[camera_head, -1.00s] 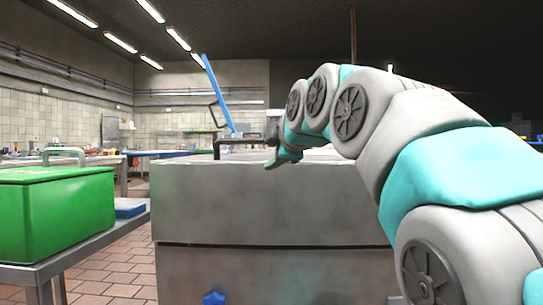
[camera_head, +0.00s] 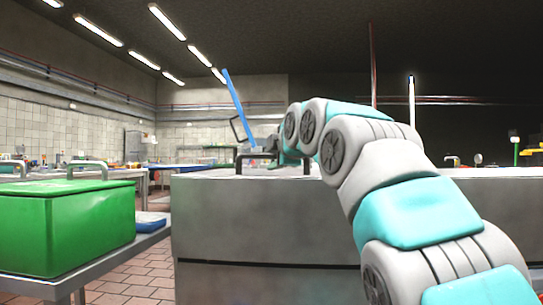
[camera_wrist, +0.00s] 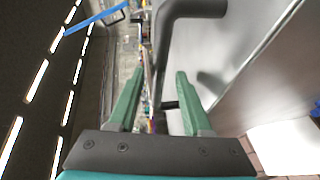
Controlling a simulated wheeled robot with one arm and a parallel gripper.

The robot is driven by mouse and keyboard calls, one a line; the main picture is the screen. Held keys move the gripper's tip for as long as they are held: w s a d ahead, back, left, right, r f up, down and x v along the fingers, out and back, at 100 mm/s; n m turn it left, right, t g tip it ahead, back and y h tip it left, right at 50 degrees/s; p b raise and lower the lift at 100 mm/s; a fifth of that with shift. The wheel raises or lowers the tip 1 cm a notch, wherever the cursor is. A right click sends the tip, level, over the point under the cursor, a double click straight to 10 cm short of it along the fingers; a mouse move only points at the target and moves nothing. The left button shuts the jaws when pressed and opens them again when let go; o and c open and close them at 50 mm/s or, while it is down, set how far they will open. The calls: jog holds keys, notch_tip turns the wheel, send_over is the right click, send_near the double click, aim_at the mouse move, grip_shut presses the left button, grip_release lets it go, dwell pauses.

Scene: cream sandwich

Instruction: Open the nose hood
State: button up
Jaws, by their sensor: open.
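The nose hood appears to be part of the grey metal machine (camera_head: 270,215) in front of me; its exact outline is hard to tell. A dark bent handle (camera_head: 240,162) stands on the machine's top, and it also shows in the wrist view (camera_wrist: 165,40). My gripper (camera_wrist: 158,76) is open, with two green fingers. In the wrist view the handle runs between the fingertips, with no clear contact. In the head view my gripper is small and partly hidden behind my own arm, beside the handle.
A green lidded box (camera_head: 66,226) stands on a metal table at the left, near a blue object (camera_head: 150,222). A slanted blue bar (camera_head: 238,108) rises behind the machine. Tiled floor (camera_head: 125,262) shows between table and machine.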

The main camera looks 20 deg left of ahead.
jog(key=shift+x, duration=0.9)
grip_shut()
dwell(0.9)
